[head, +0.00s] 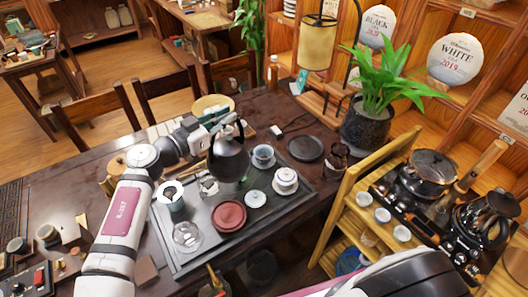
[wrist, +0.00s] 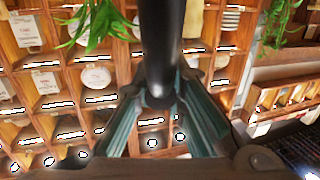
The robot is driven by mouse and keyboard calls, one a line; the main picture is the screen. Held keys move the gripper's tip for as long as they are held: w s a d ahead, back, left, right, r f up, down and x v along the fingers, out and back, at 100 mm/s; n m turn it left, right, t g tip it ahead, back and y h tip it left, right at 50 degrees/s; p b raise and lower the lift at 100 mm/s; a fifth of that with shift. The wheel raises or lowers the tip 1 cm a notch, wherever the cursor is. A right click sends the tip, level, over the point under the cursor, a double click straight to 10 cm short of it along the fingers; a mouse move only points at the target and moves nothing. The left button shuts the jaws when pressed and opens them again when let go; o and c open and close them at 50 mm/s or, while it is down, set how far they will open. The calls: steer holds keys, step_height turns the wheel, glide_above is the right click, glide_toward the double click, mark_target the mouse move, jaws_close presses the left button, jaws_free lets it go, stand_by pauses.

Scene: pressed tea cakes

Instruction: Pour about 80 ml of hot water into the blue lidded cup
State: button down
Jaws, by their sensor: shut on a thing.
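My gripper (head: 226,126) is shut on the black handle of a dark round kettle (head: 229,158). It holds the kettle over the tea tray (head: 191,262). In the wrist view the handle (wrist: 160,45) stands between the two fingers (wrist: 160,110). The pale blue cup (head: 263,157) is on the tray, just right of the kettle in the picture. Its top looks uncovered, and a small white round piece (head: 255,199) that may be a lid lies nearer. The kettle looks roughly upright; its spout and any water are not clear.
A white lidded cup (head: 286,180), a red-brown round dish (head: 230,216), a glass vessel (head: 186,236) and a grey cup (head: 172,197) stand close by on the tray. A dark round plate (head: 306,148) and a potted plant (head: 367,125) are farther right. A wooden stand (head: 345,195) borders the table.

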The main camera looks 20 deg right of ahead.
steer(key=w+d+g+y, duration=0.2)
steer(key=w+d+y, duration=0.1)
steer(key=d, duration=0.3)
steer(key=w+d+f+g+y+p, duration=0.1)
steer(key=w+d+g+y, duration=0.1)
steer(key=w+d+y, duration=0.2)
steer(key=shift+w+d, duration=0.65)
steer(key=shift+d, duration=0.7)
steer(key=shift+w+d+f, duration=0.1)
steer(key=shift+d+f, duration=0.05)
steer(key=shift+f, duration=0.05)
steer(key=shift+w+d+f+g+y, duration=0.3)
steer(key=shift+d+f+g+y, duration=0.1)
steer(key=shift+d+f+y, duration=0.1)
steer(key=shift+w+d+f+g+y+b, duration=0.2)
steer(key=shift+d+f+y+b, duration=0.1)
steer(key=shift+f+b, duration=0.15)
steer(key=shift+w+d+f+g+y+b, duration=0.2)
steer(key=shift+d+f+y+b, duration=0.1)
steer(key=shift+f, duration=0.15)
stand_by(0.5)
